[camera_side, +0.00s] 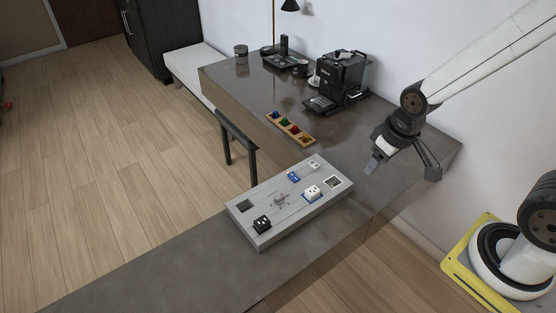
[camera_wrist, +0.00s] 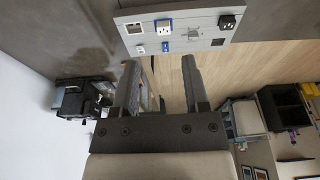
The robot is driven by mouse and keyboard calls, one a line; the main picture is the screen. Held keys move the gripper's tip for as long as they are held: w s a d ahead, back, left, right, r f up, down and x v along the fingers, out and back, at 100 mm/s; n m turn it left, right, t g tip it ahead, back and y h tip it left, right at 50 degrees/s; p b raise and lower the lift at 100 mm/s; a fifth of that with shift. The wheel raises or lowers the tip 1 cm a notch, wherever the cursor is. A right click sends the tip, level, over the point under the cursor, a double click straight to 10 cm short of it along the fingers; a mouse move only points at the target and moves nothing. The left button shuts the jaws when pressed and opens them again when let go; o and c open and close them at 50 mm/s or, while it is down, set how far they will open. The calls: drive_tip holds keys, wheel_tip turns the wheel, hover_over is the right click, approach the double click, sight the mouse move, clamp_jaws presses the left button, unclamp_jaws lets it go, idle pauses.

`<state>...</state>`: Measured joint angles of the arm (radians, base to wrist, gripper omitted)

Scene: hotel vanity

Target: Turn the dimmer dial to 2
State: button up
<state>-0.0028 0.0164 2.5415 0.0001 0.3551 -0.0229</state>
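The dimmer dial (camera_side: 280,200) is a small grey knob near the middle of a grey panel (camera_side: 300,222) lying on the counter. It also shows in the wrist view (camera_wrist: 195,33), at the upper right, between a blue-framed white socket and a black socket. The dial's setting marks are too small to read. My gripper (camera_side: 402,170) is above the counter, to the right of the panel and apart from it. In the wrist view, the fingers of my gripper (camera_wrist: 160,76) are spread wide with nothing between them.
The panel also carries a black socket (camera_side: 262,224), a white socket (camera_side: 312,192), a blue switch (camera_side: 293,176) and square openings. A wooden tray (camera_side: 290,128) of coloured items and a black coffee machine (camera_side: 343,76) stand behind. A dark chair (camera_side: 238,142) is at the counter's edge.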

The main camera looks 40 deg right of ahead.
drive_tip(key=w+a+f+n, duration=0.2)
drive_tip(key=w+n, duration=0.2)
drive_tip(key=w, duration=0.3)
drive_tip(key=n+g, duration=0.3)
drive_tip(key=n, duration=1.1)
hover_over(279, 196)
wheel_tip(279, 196, down, 15)
drive_tip(key=shift+s+r, duration=0.1)
drive_tip(key=shift+r, duration=0.1)
drive_tip(key=shift+f, duration=0.25)
drive_tip(key=shift+f, duration=0.1)
drive_tip(key=shift+f, duration=3.75)
